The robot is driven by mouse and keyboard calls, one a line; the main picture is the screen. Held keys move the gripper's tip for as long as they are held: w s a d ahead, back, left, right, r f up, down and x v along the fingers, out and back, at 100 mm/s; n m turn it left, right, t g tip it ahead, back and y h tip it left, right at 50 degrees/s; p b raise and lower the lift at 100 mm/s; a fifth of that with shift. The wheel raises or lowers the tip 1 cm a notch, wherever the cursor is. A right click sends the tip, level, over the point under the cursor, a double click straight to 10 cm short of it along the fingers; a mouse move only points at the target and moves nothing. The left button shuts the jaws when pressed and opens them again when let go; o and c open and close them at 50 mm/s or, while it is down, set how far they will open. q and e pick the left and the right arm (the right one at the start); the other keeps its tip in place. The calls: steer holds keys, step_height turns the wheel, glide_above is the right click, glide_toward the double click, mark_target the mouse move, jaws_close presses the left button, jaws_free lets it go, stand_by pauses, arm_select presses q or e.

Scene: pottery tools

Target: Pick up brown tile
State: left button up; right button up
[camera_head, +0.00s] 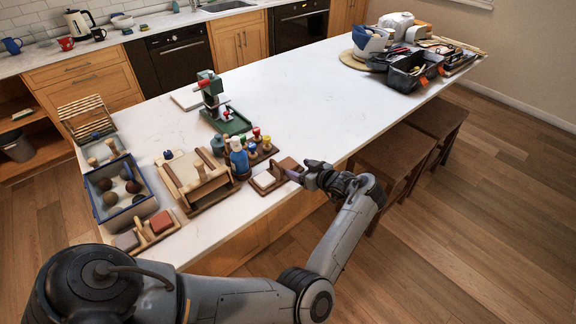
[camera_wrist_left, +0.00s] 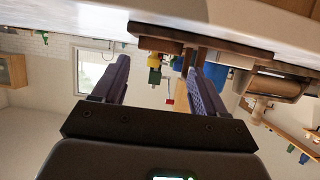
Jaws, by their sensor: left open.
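A brown tile (camera_head: 286,165) sits at the right end of a small wooden holder near the front edge of the white counter, beside a white tile (camera_head: 264,180). My left gripper (camera_head: 297,174) is at the counter edge, right next to the brown tile, with its fingers pointing toward the holder. In the left wrist view, which is upside down, my left gripper (camera_wrist_left: 160,78) has its two purple fingers wide apart. Brown wooden pieces of the holder (camera_wrist_left: 235,52) show just past the fingertips; I cannot tell whether a finger touches the tile. My right gripper is out of view.
A wooden frame tool (camera_head: 196,180), several coloured bottles (camera_head: 239,157) and a green press (camera_head: 222,110) stand left of and behind the holder. A blue-rimmed crate (camera_head: 120,190) is at the left. The counter's middle is clear. Stools (camera_head: 398,155) stand along the front side.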

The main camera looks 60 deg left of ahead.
mark_target(289, 165)
arm_select(q)
steer(key=shift+x, duration=2.8)
steer(key=shift+w, duration=0.1)
steer(key=shift+f, duration=0.1)
steer(key=c, duration=0.9)
steer(key=shift+o, duration=0.2)
